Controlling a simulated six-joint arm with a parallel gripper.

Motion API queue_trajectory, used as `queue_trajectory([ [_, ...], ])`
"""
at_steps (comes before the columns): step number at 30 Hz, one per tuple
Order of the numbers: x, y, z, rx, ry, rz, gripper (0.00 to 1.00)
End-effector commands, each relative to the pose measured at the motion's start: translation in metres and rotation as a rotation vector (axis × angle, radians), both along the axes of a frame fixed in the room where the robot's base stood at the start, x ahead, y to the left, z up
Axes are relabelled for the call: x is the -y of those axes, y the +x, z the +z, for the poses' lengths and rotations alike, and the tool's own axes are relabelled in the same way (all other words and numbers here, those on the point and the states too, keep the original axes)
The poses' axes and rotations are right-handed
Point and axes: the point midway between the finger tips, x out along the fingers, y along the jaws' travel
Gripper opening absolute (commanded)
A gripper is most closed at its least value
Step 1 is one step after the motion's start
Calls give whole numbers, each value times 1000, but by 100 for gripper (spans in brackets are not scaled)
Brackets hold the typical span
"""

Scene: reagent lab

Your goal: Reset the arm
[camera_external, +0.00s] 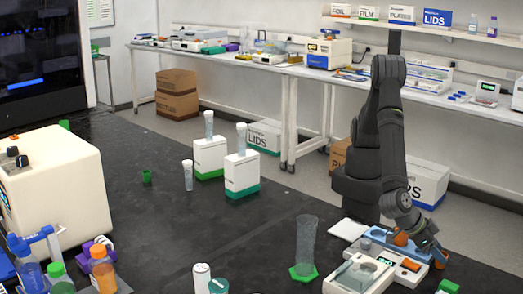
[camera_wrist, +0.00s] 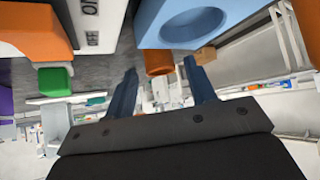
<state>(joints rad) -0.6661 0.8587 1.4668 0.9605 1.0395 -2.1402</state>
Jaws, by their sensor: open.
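My arm bends down at the right of the external view. My gripper (camera_external: 430,250) is low beside a white and blue bench device (camera_external: 378,240) with a small display and an orange switch. In the wrist view my gripper (camera_wrist: 160,78) shows two blue fingers spread apart with nothing held between them. Beyond the fingertips are an orange cylindrical part (camera_wrist: 159,62) and a light blue block (camera_wrist: 185,22) with a round recess. I cannot tell whether the fingers touch the device.
A second white instrument (camera_external: 358,274), a clear cylinder with a green foot (camera_external: 305,245) and a green block (camera_external: 448,286) are close by. Two white boxes with tubes (camera_external: 241,172) stand farther back. The middle of the black bench (camera_external: 215,228) is mostly clear.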

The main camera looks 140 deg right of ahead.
Motion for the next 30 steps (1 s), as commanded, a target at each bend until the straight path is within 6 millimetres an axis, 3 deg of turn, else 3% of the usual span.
queue_trajectory([
  [14, 56, 41, 69, 1, 1, -3, 50],
  [30, -6, -6, -9, -4, -3, 4, 50],
])
